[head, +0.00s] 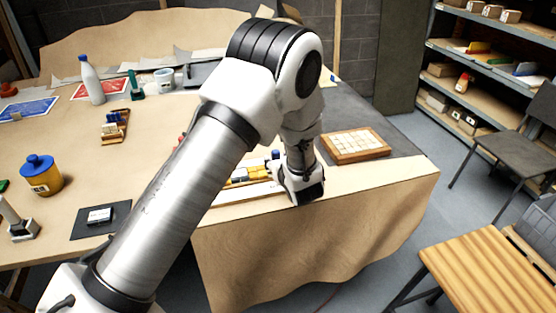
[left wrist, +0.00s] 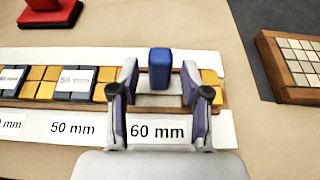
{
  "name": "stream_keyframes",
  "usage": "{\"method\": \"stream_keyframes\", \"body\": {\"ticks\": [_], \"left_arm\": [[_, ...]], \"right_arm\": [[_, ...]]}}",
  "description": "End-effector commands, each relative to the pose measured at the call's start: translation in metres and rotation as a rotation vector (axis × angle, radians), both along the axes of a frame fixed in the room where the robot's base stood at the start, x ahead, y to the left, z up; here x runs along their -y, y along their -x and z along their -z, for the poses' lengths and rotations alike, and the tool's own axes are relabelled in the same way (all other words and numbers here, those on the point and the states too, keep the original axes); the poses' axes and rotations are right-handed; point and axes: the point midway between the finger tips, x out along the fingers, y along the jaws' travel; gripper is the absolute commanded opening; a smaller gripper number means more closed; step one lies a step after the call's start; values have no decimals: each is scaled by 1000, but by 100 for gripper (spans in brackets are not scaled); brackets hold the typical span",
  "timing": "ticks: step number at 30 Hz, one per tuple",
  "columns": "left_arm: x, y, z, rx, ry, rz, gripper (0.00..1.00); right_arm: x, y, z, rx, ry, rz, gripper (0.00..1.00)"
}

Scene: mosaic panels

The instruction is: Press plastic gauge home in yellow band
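A long band of yellow and dark blue tiles lies on the bench, with a yellow tile (left wrist: 210,78) at its right end and labels of 50 mm and 60 mm (left wrist: 157,132) along its near edge. In the left wrist view an upright blue block (left wrist: 160,68), perhaps the plastic gauge's handle, stands at a gap in the yellow tiles. A pale strip lies just below it. My left gripper (left wrist: 161,85) is over this gap, its fingers apart on either side of the block with space showing at both sides. The arm partly hides the band (head: 245,175) in the head view.
A wooden tray of pale tiles (head: 355,144) lies to the right of the band. A red object (left wrist: 50,12) is behind it. A blue-lidded yellow jar (head: 40,175), a dark mat (head: 101,221) and a white bottle (head: 91,80) stand left. The bench edge is close in front.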

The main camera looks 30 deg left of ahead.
Motion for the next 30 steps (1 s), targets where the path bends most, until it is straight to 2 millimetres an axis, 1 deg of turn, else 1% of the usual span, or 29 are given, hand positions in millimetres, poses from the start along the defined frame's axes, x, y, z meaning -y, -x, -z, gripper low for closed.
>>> {"method": "stream_keyframes", "body": {"ticks": [9, 12, 18, 21, 24, 30], "left_arm": [[2, 2, -2, 0, 0, 1, 53], [12, 8, -7, 0, -1, 4, 53], [40, 33, -23, 1, -4, 5, 53], [50, 41, -28, 0, -3, 4, 53], [53, 45, -29, 0, 0, 0, 53], [53, 45, -29, 0, 0, -1, 53]], "right_arm": [[0, 0, 0, 0, 0, 0, 77], [0, 0, 0, 0, 0, 0, 77], [0, 0, 0, 0, 0, 0, 77], [0, 0, 0, 0, 0, 0, 77], [0, 0, 0, 0, 0, 0, 77], [0, 0, 0, 0, 0, 0, 77]]}}
